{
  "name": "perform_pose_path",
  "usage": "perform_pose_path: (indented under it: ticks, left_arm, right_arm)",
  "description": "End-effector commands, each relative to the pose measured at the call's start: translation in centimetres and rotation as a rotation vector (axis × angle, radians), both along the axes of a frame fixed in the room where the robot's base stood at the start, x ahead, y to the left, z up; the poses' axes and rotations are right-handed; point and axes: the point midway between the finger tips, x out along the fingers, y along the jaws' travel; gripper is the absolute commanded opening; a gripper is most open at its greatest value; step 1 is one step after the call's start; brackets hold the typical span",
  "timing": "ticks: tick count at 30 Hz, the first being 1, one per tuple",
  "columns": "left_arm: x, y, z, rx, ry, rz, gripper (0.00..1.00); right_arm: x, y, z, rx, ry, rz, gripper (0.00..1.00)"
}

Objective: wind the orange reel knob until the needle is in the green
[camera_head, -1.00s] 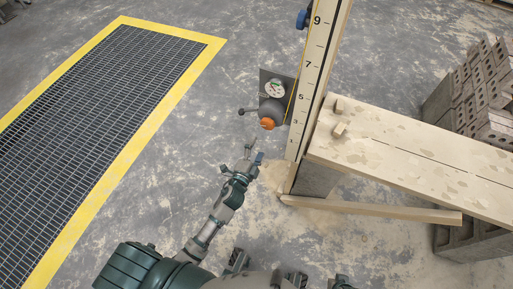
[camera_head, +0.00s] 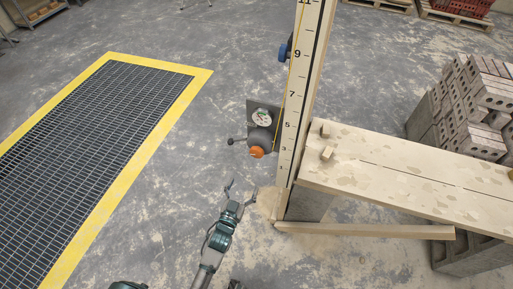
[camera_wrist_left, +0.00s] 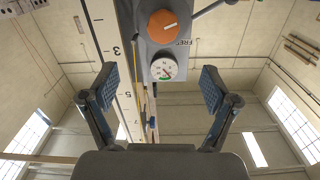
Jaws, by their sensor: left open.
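The orange reel knob (camera_head: 257,152) sits low on a grey housing beside a tall marked board. It also shows at the top of the left wrist view (camera_wrist_left: 163,26), with a pale line across its face. The round white gauge (camera_head: 262,117) is above the knob in the head view and below it in the left wrist view (camera_wrist_left: 164,68). The gauge has green and red marks; its needle is too small to read surely. My left gripper (camera_head: 242,188) is open and empty, below and apart from the knob. My right gripper is not in view.
The marked board (camera_head: 296,95) stands just right of the housing, with a blue clamp (camera_head: 285,50) higher up. A lever with a dark ball (camera_head: 231,141) sticks out left. A plank (camera_head: 400,172) on blocks extends right. The floor left of the housing is clear up to the yellow-edged grate (camera_head: 150,122).

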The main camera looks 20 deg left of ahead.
Motion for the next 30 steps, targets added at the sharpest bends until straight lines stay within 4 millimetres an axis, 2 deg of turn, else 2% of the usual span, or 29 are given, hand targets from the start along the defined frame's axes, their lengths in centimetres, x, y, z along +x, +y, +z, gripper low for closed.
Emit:
perform_pose_path:
  ticks: [1,3,8,14,18,24,30]
  left_arm:
    - [-0.6,0.2,0.2,-0.125,0.002,0.009,0.87]
    - [-0.9,0.4,0.3,-0.242,0.001,0.015,0.87]
    - [0.5,0.4,0.3,-0.293,-0.001,0.016,0.87]
    - [4.8,0.3,0.2,-0.287,0.0,0.016,0.87]
    - [8.3,0.2,0.2,-0.286,0.0,0.015,0.87]
    - [12.7,0.0,0.1,-0.285,0.002,0.015,0.87]
    - [15.4,-0.1,0.2,-0.285,0.002,0.016,0.87]
  right_arm:
    - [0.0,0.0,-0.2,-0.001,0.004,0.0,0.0]
    - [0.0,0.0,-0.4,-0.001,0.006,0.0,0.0]
    - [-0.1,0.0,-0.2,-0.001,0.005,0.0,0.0]
    - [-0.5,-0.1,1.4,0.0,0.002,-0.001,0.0]
    - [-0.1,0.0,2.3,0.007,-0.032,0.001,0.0]
    - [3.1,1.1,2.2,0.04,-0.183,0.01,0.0]
    - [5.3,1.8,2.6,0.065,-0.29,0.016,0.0]
